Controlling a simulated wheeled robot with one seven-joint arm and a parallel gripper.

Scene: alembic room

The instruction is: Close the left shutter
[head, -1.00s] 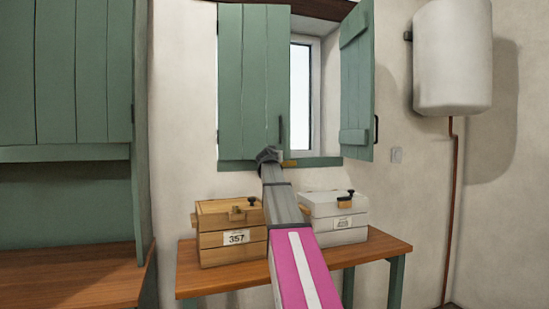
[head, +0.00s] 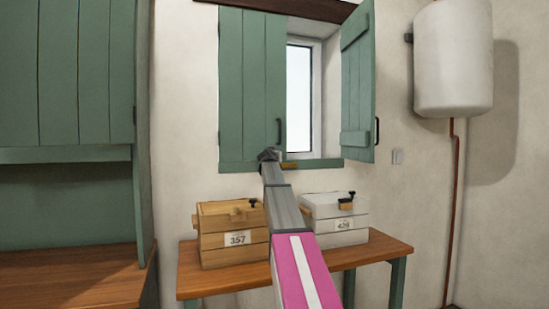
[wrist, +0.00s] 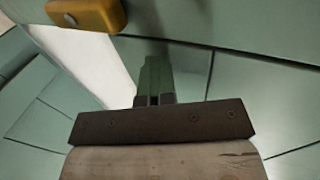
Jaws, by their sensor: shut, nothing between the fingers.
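The left shutter (head: 247,85) is a green planked panel with a dark handle (head: 280,131) at its right edge. It covers the left part of the window and looks nearly flat with the wall; any small gap is hard to tell. My gripper (head: 268,154) is at its lower right part, in front of it; contact cannot be told. In the wrist view the shut, empty fingers (wrist: 154,82) point at green planks. A yellow latch block (wrist: 88,14) shows there, and on the sill (head: 290,165) in the head view. The right shutter (head: 357,85) stands swung open.
A wooden box (head: 232,235) and a white box (head: 335,219) stand on the table (head: 370,252) under my arm. A green cupboard (head: 70,75) is at left. A white tank (head: 453,58) hangs at right with a copper pipe below.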

